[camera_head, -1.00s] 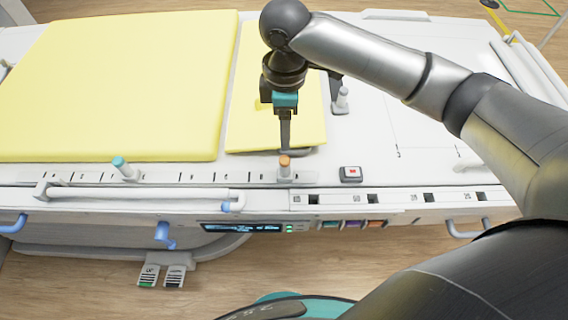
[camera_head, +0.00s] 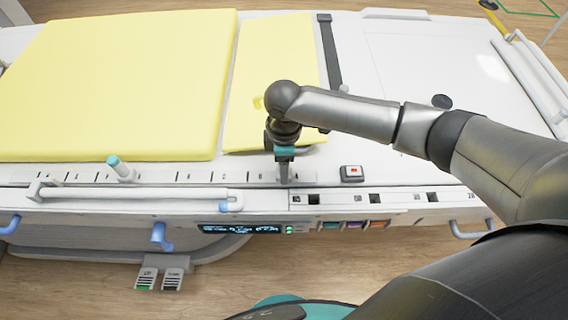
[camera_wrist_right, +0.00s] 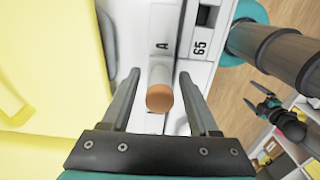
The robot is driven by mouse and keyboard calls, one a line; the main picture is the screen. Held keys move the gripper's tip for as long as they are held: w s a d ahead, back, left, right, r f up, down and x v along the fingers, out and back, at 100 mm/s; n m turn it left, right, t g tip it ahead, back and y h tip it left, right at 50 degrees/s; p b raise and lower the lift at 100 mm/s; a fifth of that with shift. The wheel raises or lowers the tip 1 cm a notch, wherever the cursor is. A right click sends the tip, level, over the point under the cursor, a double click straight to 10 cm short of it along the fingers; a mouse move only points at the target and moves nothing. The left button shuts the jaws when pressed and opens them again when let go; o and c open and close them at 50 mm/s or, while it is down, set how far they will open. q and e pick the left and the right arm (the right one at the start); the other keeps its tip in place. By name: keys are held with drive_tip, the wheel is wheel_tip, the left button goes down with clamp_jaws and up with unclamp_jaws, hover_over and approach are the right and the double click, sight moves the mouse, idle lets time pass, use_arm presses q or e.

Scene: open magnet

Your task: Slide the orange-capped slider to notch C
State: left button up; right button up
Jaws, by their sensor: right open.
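The orange-capped slider (camera_wrist_right: 160,98) stands in its rail beside the letter A in the right wrist view. In the head view it is hidden behind my right gripper (camera_head: 284,172), which points down at the right end of the lettered rail (camera_head: 160,180). In the wrist view my right gripper (camera_wrist_right: 158,85) is open, with one finger on each side of the slider and visible gaps to both. A dark forked shape (camera_wrist_right: 268,105) at the wrist view's right edge may be my left gripper; it is too small to tell its state.
A teal-capped slider (camera_head: 121,168) stands farther left on the same rail. A large yellow pad (camera_head: 115,85) and a smaller one (camera_head: 265,80) lie behind it. A box with a red button (camera_head: 351,173) is right of my gripper. A white rail (camera_head: 130,195) runs in front.

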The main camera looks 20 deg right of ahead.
clamp_jaws()
idle(0.5)
idle(0.9)
